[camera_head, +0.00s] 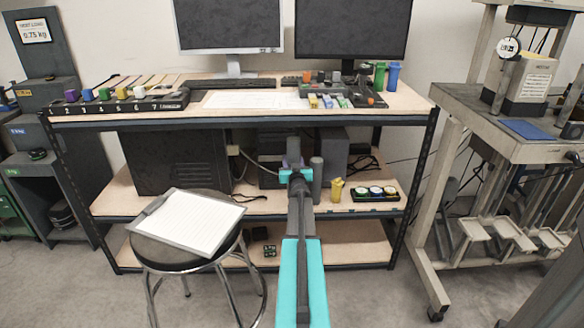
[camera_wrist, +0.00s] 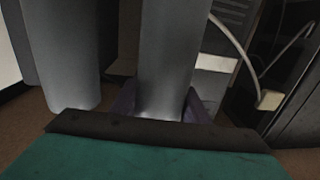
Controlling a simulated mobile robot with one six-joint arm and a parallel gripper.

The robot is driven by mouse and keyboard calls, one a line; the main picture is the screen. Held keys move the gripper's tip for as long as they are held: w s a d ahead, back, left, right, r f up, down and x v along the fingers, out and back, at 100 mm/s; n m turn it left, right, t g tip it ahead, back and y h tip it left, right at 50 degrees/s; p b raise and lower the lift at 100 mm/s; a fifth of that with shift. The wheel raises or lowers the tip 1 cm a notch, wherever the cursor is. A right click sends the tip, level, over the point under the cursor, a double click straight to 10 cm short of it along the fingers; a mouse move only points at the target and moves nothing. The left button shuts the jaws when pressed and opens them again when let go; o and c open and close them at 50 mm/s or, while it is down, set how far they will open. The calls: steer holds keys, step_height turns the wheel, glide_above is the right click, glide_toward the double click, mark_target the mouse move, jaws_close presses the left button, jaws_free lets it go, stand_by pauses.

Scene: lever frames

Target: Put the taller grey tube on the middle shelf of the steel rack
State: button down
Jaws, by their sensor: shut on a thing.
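My gripper (camera_head: 293,166) is in front of the middle shelf (camera_head: 240,203) of the dark-posted rack (camera_head: 425,150). Its purple fingers are shut on a grey tube (camera_head: 293,147), which is upright and shows between them in the wrist view (camera_wrist: 165,55). A second grey tube (camera_head: 316,178) stands just right of it in the head view, with its top lower in the picture; it shows at left in the wrist view (camera_wrist: 62,50). My arm and jaws hide the held tube's lower end, so I cannot tell whether it touches the shelf.
A yellow object (camera_head: 336,190) and a black tray (camera_head: 376,194) of small round items sit right on the middle shelf. A black computer case (camera_head: 180,163) fills its left. A stool (camera_head: 190,260) with a clipboard (camera_head: 190,218) stands in front at left. The top shelf overhangs.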

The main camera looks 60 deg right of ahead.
steer(key=shift+w+r, duration=0.1)
steer(key=shift+w+d+f+b, duration=0.15)
steer(key=shift+f+b, duration=0.2)
steer(key=shift+f, duration=0.55)
steer(key=shift+w+d+f+b, duration=0.15)
steer(key=shift+f+b, duration=0.15)
steer(key=shift+f, duration=0.7)
steer(key=c, duration=1)
jaws_free()
steer(key=shift+s+f, duration=0.1)
steer(key=shift+p+v, duration=0.45)
steer(key=shift+v, duration=5.55)
